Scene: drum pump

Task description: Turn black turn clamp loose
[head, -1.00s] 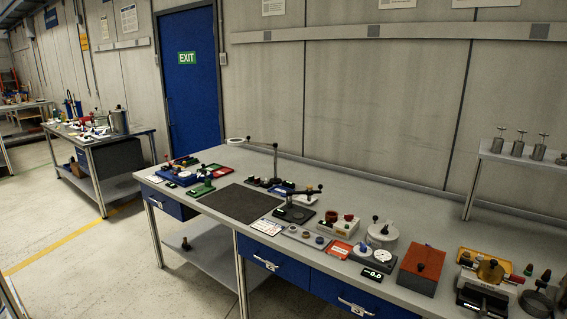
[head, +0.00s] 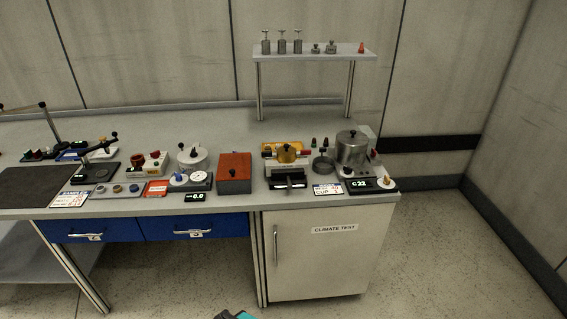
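A device with a yellow drum-like top (head: 287,153) and a black front part (head: 288,181) stands near the right half of the bench. It may be the drum pump; the black turn clamp is too small to single out for sure. A teal and black piece at the bottom edge is probably part of my arm. My gripper's fingers are not visible, and nothing of mine touches the bench things.
A steel pot (head: 352,148) and a small display (head: 360,184) stand right of the device. A raised shelf (head: 315,54) with weights is behind. A white cabinet (head: 325,258) is below. The floor right of the bench (head: 450,250) is clear.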

